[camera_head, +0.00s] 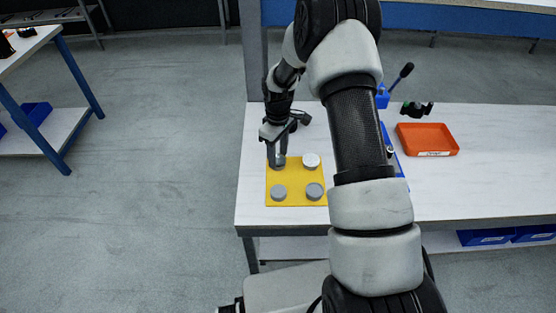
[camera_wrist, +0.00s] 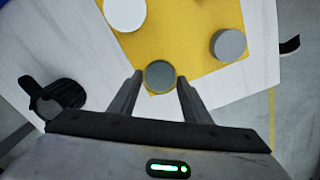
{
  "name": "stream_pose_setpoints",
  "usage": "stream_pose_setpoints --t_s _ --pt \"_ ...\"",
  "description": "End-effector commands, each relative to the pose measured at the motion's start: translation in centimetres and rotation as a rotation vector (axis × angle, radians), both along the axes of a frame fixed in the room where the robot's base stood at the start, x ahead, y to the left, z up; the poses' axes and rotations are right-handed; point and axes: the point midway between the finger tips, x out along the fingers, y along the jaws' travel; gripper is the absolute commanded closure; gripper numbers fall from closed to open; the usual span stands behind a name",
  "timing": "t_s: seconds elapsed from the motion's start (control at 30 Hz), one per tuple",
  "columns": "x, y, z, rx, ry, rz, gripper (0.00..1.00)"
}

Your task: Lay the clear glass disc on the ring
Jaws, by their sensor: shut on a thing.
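My gripper (camera_head: 277,162) is low over the back left corner of the yellow board (camera_head: 296,177). In the wrist view its two fingers (camera_wrist: 159,78) are closed on the edges of a round, grey-green disc with a paler rim (camera_wrist: 160,76), which looks like the clear glass disc. I cannot tell whether it touches what is below it. A white round piece (camera_head: 311,160) is right of the gripper. A grey round piece (camera_head: 278,192) and a darker grey one (camera_head: 314,191) stand at the front. I cannot tell which piece is the ring.
The board lies on a white bench (camera_head: 262,216) near its left end. An orange tray (camera_head: 427,139) and a black item (camera_head: 417,109) are to the right. My arm hides part of the bench middle. Bare bench lies at the front right.

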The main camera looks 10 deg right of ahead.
Motion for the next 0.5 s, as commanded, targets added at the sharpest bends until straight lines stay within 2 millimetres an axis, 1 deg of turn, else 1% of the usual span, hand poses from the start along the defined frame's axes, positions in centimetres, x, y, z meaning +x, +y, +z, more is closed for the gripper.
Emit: stream_pose_setpoints --t_s 0.5 --pt "0.0 0.0 2.6 0.0 -0.001 0.0 0.67"
